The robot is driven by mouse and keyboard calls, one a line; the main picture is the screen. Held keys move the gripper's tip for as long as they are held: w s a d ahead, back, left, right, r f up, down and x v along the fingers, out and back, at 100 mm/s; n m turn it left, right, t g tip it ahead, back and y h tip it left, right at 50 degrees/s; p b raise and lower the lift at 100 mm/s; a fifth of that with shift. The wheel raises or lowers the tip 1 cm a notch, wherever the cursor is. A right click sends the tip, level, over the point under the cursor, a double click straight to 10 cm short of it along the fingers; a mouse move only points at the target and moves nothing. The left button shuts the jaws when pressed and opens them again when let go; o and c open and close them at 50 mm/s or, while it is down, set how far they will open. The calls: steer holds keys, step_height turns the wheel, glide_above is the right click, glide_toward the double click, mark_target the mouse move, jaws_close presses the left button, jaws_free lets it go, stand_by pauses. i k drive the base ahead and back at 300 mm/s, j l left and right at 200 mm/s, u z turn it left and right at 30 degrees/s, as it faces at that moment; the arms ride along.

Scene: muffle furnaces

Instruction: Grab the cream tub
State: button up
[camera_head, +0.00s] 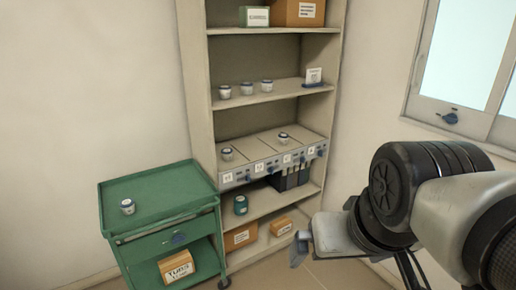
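Several small pale tubs with dark blue rims or lids are in view, and I cannot tell which is the cream one. One tub (127,206) stands on the top of the green cart. Three tubs (247,89) stand in a row on a middle shelf. Two more stand on the furnace tops, a left one (227,154) and a right one (283,138). My gripper (311,247) is at the lower right, in front of the shelf unit and apart from every tub. Its fingers are seen at an angle, and the gap between them is unclear.
The green cart (160,184) stands left of the tall shelf unit (196,85). A teal jar (241,205) and dark binders (285,181) sit below the furnaces. A window (463,65) is at right. Most of the cart top is clear.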

mark_target(127, 205)
steer(key=u, duration=1.25)
steer(key=i+j+z, duration=0.45)
steer(key=i+j, duration=0.5)
steer(key=i, duration=0.15)
steer(key=i+j+z, duration=0.1)
steer(key=i+j, duration=0.15)
steer(key=i+j+z, duration=0.1)
steer(key=i+j, duration=0.15)
steer(key=j, duration=0.15)
steer(key=i+j+z, duration=0.1)
steer(key=j, duration=0.3)
steer(key=i+j+z, duration=0.25)
steer(key=i, duration=0.2)
